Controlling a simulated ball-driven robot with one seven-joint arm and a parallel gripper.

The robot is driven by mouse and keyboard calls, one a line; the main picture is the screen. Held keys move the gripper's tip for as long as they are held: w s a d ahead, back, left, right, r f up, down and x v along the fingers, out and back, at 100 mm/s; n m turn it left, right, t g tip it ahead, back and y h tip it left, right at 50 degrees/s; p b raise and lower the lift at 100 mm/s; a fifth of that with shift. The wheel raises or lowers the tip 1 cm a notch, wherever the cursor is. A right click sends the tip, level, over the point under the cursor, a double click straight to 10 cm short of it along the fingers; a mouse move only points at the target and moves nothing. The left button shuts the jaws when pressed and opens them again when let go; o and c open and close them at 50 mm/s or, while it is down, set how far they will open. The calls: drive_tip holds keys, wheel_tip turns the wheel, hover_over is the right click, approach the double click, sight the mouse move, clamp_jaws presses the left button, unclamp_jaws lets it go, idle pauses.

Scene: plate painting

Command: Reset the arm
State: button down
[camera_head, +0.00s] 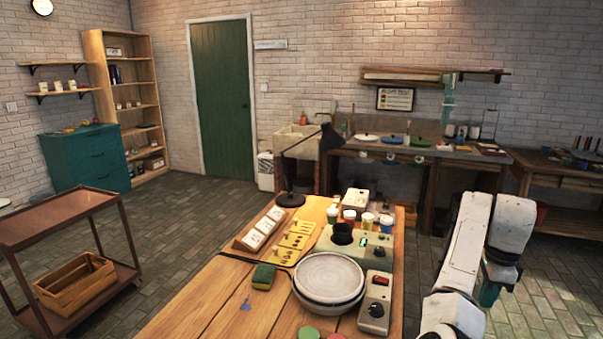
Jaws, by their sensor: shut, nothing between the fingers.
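My arm is folded at the right of the head view, beyond the right edge of the wooden worktable (205,295). Its white links rise and bend back down. My gripper (492,290) hangs at the low end, small and partly hidden by my own arm. It is shut and holds nothing. It is apart from the table and from the things on it.
The table bears a stacked plate and bowl (329,278), a control box (375,302), paint jars (350,217), a sponge (263,276) and a black lamp (290,199). A brown cart (55,222) stands left. A workbench (430,155) lines the back wall. Open floor lies between.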

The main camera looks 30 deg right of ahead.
drive_tip(key=s+a+f+n+h, duration=0.2)
drive_tip(key=s+a+f+n, duration=0.1)
drive_tip(key=a+f+n, duration=0.45)
drive_tip(key=s+a+f+n+h, duration=0.1)
drive_tip(key=s+a+f+n, duration=0.2)
drive_tip(key=a+f+n, duration=0.5)
drive_tip(key=s+a+f+n+y, duration=0.1)
drive_tip(key=s+a+n, duration=0.2)
drive_tip(key=a, duration=0.4)
drive_tip(key=s+a+f+n+y, duration=0.1)
drive_tip(key=s+a+n, duration=0.3)
drive_tip(key=a, duration=0.3)
drive_tip(key=s+a+f+n+t+y, duration=0.1)
drive_tip(key=s+a+n, duration=0.3)
drive_tip(key=a+n, duration=0.1)
drive_tip(key=shift+s+a, duration=0.15)
drive_tip(key=shift+a, duration=0.75)
